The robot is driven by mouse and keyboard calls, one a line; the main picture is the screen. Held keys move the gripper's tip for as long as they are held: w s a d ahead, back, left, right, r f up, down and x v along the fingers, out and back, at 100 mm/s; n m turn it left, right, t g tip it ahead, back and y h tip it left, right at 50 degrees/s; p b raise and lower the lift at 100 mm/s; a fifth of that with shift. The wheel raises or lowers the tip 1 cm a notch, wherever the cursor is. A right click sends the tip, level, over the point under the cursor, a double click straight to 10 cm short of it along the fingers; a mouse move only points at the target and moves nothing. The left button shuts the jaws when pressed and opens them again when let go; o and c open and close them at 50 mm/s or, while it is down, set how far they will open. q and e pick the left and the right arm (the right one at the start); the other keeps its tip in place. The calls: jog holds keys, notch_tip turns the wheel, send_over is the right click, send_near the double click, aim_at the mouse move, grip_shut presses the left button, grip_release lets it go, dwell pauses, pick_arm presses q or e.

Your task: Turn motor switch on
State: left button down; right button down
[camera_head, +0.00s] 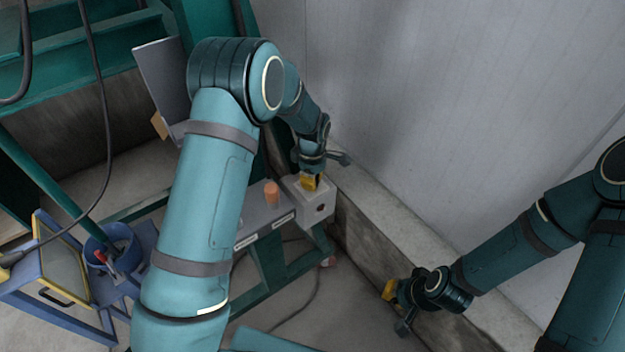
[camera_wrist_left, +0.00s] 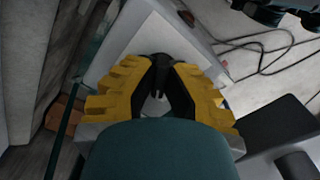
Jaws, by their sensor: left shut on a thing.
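A light grey switch box (camera_head: 318,207) stands at the far end of a grey bench by the wall; its pale face also shows in the left wrist view (camera_wrist_left: 157,38). My left gripper (camera_head: 309,183) reaches down to the top of this box, its yellow fingers shut on the motor switch. In the left wrist view the yellow fingers of the gripper (camera_wrist_left: 158,85) stand either side of a dark centre part, and the switch itself is mostly hidden between them. My right gripper (camera_head: 391,291) hangs apart, low near the concrete ledge, with a yellow fingertip showing.
An orange cylinder (camera_head: 272,193) stands on the bench close to the left of the box. A concrete ledge (camera_head: 400,240) and a pale wall (camera_head: 450,90) lie behind. A blue bucket (camera_head: 112,247) with tools is at left.

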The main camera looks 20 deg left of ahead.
pick_arm(q)
jog(key=m, duration=0.3)
jog(key=m+b, duration=0.1)
jog(key=m, duration=0.2)
jog(key=shift+s+f+m, duration=0.15)
jog(key=shift+m, duration=0.15)
jog(key=m, duration=0.6)
jog(key=shift+a+b, duration=0.1)
jog(key=shift+b, duration=0.25)
jog(key=shift+m, duration=0.4)
jog(key=c, duration=1)
grip_release()
jog(key=shift+c, duration=0.2)
jog(key=shift+r, duration=0.2)
jog(key=shift+r, duration=0.25)
notch_tip(320, 180, up, 11)
jog(key=shift+r, duration=0.15)
